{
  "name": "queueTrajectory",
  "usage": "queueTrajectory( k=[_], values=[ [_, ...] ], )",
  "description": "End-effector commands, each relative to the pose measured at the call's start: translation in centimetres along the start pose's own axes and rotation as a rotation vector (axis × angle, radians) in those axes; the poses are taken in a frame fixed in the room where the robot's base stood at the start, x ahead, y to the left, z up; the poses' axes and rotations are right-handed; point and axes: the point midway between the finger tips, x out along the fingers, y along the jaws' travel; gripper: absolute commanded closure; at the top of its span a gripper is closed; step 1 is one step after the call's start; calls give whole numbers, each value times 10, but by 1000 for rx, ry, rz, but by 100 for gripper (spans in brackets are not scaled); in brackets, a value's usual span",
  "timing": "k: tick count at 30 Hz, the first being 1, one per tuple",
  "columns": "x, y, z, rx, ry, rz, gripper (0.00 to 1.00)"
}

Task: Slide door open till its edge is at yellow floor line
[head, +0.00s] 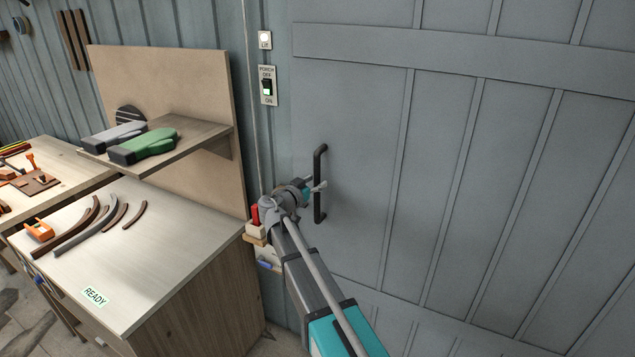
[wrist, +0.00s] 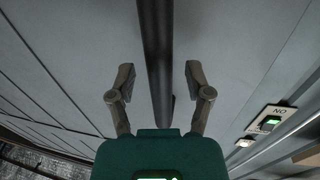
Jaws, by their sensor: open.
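The grey panelled door (head: 365,110) fills the right half of the head view. Its black vertical bar handle (head: 319,205) is near the door's left edge. My gripper (head: 316,186) is at the handle's middle height. In the wrist view, my gripper (wrist: 159,80) is open, with one finger on each side of the handle bar (wrist: 155,45). Gaps show between the bar and both fingers, and I cannot tell how deep the bar sits between them. The yellow floor line is not in view.
A workbench (head: 170,265) with curved strips stands left of the door. A shelf (head: 205,140) holds grey and green mitts. A switch plate (head: 267,86) is on the wall beside the door. Small holders (head: 256,232) sit close to my gripper's left.

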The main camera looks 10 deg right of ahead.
Motion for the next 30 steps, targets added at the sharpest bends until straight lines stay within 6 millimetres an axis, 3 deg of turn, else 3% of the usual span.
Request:
queueTrajectory(
  k=[14,24,30],
  values=[
    [8,0,0,0,0,1,37],
    [8,1,0,0,0,1,100],
    [8,1,0,0,0,2,100]
  ],
)
